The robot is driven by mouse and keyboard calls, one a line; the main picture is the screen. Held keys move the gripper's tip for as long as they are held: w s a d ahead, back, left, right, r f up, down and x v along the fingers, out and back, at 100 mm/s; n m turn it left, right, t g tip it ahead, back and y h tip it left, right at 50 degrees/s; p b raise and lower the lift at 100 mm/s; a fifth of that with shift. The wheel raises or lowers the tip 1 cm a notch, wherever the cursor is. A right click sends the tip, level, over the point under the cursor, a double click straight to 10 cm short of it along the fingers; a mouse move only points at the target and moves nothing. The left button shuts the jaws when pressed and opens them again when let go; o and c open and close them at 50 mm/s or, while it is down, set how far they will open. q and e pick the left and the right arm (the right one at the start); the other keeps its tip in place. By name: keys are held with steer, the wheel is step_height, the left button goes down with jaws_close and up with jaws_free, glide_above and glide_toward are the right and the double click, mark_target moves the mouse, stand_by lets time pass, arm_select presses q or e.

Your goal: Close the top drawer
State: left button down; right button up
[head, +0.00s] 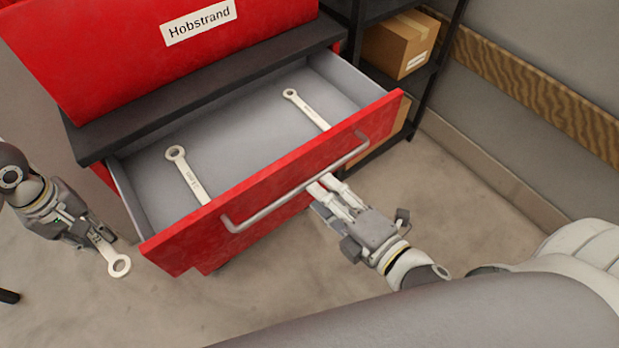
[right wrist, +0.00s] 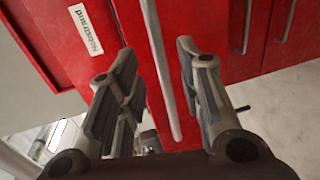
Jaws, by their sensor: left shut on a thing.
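The top drawer (head: 265,198) of the red cabinet is pulled out, and its grey inside shows. Its long metal handle (head: 285,197) runs along the red front; it also shows in the right wrist view (right wrist: 160,65). My right gripper (head: 326,190) is at the right part of the handle. In the right wrist view its fingers (right wrist: 157,60) are spread, with the handle showing between them; I cannot tell whether they touch it. My left gripper (head: 92,236) is left of the drawer, shut on a ring-ended wrench (head: 119,265).
Two wrenches lie in the drawer, one at the left (head: 185,174) and one at the right (head: 306,109). A red box labelled Hobstrand (head: 130,50) stands on the cabinet's dark top. A dark shelf with a cardboard box (head: 398,45) stands at the right.

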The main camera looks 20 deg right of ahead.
mark_target(310, 179)
steer(key=shift+p+x, duration=0.55)
steer(key=shift+x, duration=2.25)
jaws_close()
